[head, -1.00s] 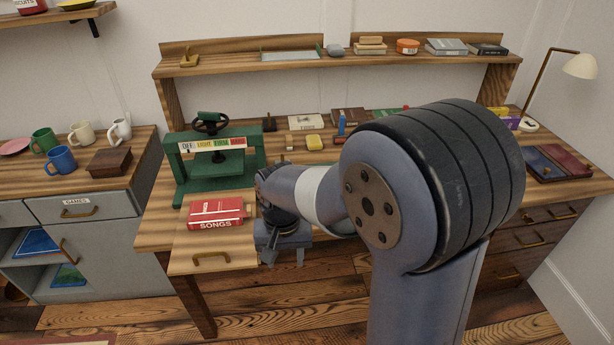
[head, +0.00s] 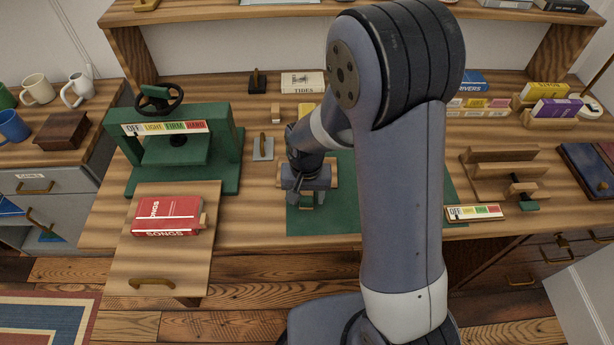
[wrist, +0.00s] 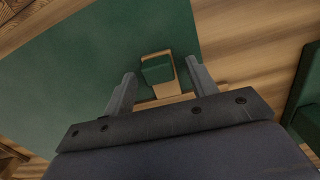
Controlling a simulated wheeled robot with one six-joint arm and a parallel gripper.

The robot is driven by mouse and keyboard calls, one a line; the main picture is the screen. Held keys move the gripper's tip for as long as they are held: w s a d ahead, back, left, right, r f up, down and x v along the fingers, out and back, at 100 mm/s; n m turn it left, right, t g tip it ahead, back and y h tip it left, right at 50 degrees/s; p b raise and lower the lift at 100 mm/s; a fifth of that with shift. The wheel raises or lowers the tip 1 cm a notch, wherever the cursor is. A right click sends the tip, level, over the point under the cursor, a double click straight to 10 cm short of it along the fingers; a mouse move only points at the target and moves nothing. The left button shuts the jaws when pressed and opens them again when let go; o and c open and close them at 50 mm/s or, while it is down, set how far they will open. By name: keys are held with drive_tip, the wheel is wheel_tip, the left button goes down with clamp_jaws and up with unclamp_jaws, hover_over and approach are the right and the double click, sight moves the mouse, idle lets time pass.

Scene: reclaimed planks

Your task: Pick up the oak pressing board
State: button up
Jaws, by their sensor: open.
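A light wooden piece, which looks like the oak pressing board, lies on the green mat (head: 345,220). In the wrist view the wooden piece (wrist: 171,100) carries a raised block with a green top (wrist: 157,71). My gripper (wrist: 163,72) is open, with one finger on each side of that block; I cannot tell whether they touch it. In the head view my gripper (head: 308,203) points down over the mat's left part and hides most of the board; a little wood (head: 334,174) shows to its right.
A green press (head: 185,150) stands to the left. A red songs book (head: 167,216) lies on the pull-out board (head: 150,262) in front of it. A grey plate with an upright handle (head: 263,148) stands just left of my gripper. A wooden clamp frame (head: 505,170) stands at right.

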drive_tip(key=shift+f, duration=0.1)
drive_tip(key=c, duration=1.1)
